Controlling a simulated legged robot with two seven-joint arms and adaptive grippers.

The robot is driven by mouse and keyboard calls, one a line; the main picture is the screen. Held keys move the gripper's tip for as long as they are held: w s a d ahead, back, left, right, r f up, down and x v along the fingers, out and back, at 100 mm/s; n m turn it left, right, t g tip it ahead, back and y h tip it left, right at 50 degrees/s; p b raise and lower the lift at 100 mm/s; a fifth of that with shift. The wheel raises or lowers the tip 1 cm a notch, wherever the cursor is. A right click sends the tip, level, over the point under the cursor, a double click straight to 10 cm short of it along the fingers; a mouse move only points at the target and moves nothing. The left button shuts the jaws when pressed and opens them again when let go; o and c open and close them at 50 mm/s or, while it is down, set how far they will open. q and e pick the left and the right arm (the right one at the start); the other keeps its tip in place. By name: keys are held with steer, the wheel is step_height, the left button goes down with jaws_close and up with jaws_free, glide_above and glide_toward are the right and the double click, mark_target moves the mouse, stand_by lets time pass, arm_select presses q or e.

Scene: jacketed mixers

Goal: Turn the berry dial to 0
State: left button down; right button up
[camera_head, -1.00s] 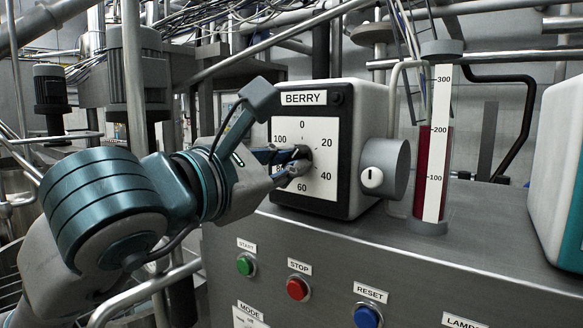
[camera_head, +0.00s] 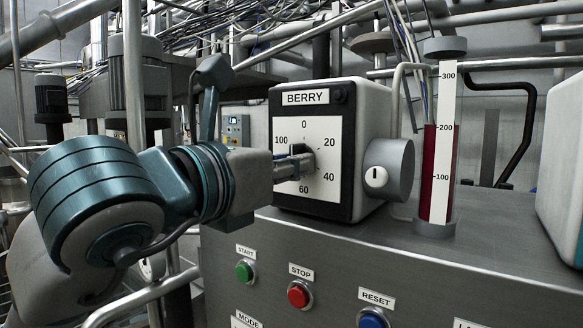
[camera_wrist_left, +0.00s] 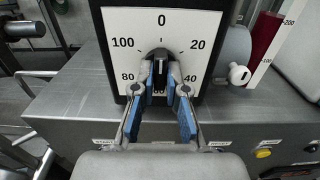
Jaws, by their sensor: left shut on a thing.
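The berry dial is a white plate (camera_head: 322,128) marked 0 to 100, with 0 at the top, on a black-fronted housing labelled BERRY. Its dark knob (camera_head: 298,149) sits at the centre and also shows in the left wrist view (camera_wrist_left: 158,55). My left gripper (camera_head: 300,163) reaches in from the left and is shut on the knob. In the left wrist view its blue-padded fingers (camera_wrist_left: 159,75) stand on either side of the knob. The fingers hide part of the knob, and I cannot tell which number it points at. My right gripper is not in view.
A grey cylinder with a white knob (camera_head: 376,177) is on the housing's right side. A red-filled gauge tube (camera_head: 438,150) stands to its right. Green START (camera_head: 244,271), red STOP (camera_head: 298,294) and blue RESET (camera_head: 372,318) buttons are on the panel below.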

arm_select(q)
steer(key=shift+f, duration=0.15)
stand_by(0.3)
steer(key=c, duration=1.2)
jaws_free()
steer(key=v, duration=1.2)
steer(key=shift+a, duration=0.15)
steer(key=shift+w, duration=0.1)
